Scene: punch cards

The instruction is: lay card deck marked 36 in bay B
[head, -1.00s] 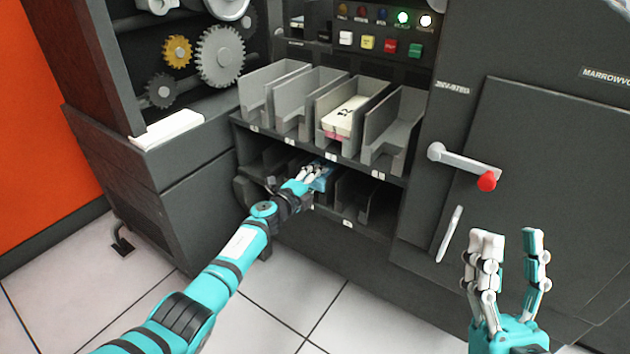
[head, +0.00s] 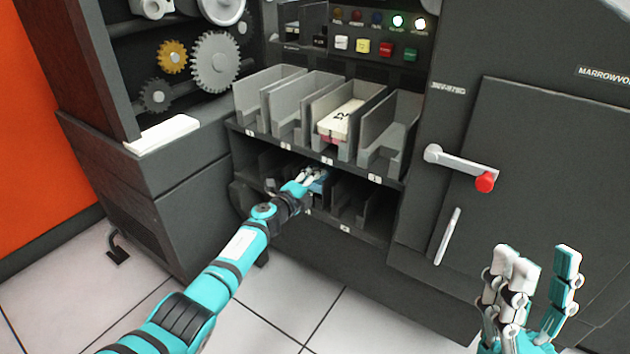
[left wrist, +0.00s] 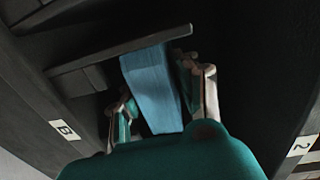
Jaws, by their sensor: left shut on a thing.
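A blue card deck (head: 319,186) is in the lower row of bays on the dark machine. My left gripper (head: 310,177) is shut on it at the mouth of a lower bay. In the left wrist view the blue deck (left wrist: 150,85) lies between the two fingers, its far end by a dark bay wall. No number shows on its visible face. A label B (left wrist: 64,130) shows on the shelf edge beside the gripper in that view; I cannot tell how far inside the bay the deck is. My right gripper (head: 535,290) is open and empty at lower right.
Above is a row of grey bays; one holds a white deck (head: 342,118) with a pink end. The lower bay (head: 352,200) to the right looks empty. A lever with a red knob (head: 484,182) sticks out at right. A label 2 (left wrist: 300,146) shows in the wrist view.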

